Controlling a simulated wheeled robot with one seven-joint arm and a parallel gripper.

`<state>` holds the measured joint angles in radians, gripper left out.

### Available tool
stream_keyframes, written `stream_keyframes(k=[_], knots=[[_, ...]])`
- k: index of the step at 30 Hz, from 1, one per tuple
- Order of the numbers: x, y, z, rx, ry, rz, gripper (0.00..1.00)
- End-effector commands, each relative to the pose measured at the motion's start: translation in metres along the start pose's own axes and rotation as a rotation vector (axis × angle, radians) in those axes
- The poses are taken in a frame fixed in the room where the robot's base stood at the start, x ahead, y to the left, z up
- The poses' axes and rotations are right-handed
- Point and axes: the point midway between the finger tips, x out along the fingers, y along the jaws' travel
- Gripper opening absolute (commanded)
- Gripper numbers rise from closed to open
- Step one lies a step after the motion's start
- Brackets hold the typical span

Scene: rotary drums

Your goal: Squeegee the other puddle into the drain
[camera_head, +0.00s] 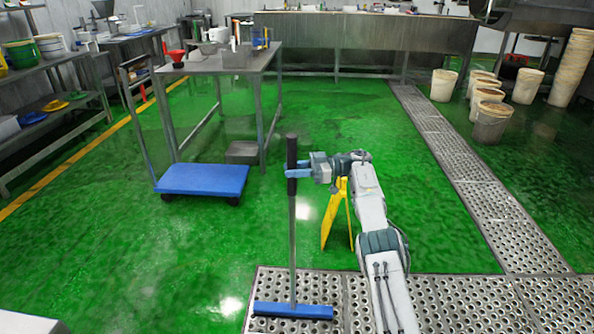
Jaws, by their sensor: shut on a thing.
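My gripper (298,169) is shut on the squeegee's dark upper grip. The squeegee (292,240) stands nearly upright, with its long grey pole below the grip. Its blue head (293,310) is over the left end of the front drain grating (440,302); whether it touches the metal is unclear. The perforated drain also has a long branch (462,175) running away on the right. The green floor is glossy all over, with darker patches beyond my gripper (355,133); I cannot tell a puddle's outline from the shine.
A yellow floor sign (330,222) stands just behind my arm. A blue platform trolley (203,180) sits left, beside a steel table (215,63). Stacked buckets (491,122) stand right of the drain branch. Shelves (55,100) line the left.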

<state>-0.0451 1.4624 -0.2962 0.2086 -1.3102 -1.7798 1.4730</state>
Motion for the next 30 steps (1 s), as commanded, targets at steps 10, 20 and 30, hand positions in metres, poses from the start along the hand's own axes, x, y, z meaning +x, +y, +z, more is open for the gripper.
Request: stream_keyframes(k=[10,20,30], knots=[[0.002,-0.003,-0.009,-0.002,-0.002,-0.001,0.00],[0.004,-0.017,-0.024,-0.003,0.003,-0.001,0.00],[0.007,-0.035,-0.052,-0.005,0.002,-0.001,0.00]])
